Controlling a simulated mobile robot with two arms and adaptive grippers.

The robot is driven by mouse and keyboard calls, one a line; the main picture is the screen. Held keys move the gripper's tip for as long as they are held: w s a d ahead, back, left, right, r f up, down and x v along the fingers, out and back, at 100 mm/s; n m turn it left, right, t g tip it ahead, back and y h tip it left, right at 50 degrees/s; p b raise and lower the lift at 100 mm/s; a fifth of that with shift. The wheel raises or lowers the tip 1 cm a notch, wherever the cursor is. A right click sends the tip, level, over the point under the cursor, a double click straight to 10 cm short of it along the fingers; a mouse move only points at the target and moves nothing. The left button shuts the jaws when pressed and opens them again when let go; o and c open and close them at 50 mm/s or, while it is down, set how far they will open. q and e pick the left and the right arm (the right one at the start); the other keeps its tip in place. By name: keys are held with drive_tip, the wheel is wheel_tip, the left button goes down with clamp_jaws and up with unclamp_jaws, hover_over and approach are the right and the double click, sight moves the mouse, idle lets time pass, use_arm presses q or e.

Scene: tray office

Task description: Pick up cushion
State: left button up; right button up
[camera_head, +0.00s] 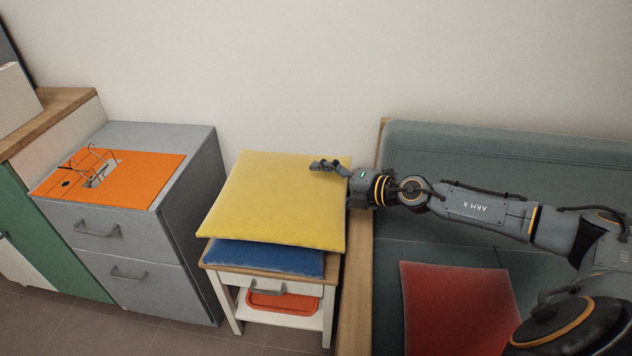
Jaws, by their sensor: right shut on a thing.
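A yellow cushion (268,205) lies on top of a blue cushion (265,259) on a small white and wood side table (212,270). A red cushion (455,305) lies on the sofa seat at the lower right, partly hidden by my arm. My right gripper (318,165) reaches in from the right to the upper right edge of the yellow cushion and is shut on it. The lower finger is hidden. My left gripper is not in view.
A grey-green sofa (500,160) with a wooden side stands right of the side table. An orange tray (285,303) is on its lower shelf. A grey drawer cabinet (185,230) stands left, with an orange board (145,180) and wire-framed glasses (88,155) on top.

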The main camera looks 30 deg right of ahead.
sight(338, 189)
drive_tip(key=s, duration=0.1)
drive_tip(key=s+b, duration=0.1)
drive_tip(key=s+r, duration=0.1)
drive_tip(key=shift+s+d, duration=0.15)
drive_tip(key=shift+d, duration=0.2)
drive_tip(key=shift+s+d+r+b, duration=0.1)
drive_tip(key=shift+s+r+b, duration=0.35)
drive_tip(key=shift+s+b, duration=0.4)
drive_tip(key=shift+s+r, duration=0.15)
drive_tip(key=shift+r, duration=0.1)
drive_tip(key=shift+s+d+r+p, duration=0.15)
drive_tip(key=shift+s+r+p, duration=0.15)
drive_tip(key=shift+s+p, duration=0.35)
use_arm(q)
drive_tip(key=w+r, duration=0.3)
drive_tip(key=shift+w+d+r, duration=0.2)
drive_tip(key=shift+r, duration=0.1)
use_arm(e)
drive_tip(key=shift+s+r, duration=0.15)
drive_tip(key=shift+s, duration=0.05)
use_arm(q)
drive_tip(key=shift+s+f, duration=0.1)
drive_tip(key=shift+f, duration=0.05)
use_arm(e)
drive_tip(key=shift+d, duration=0.1)
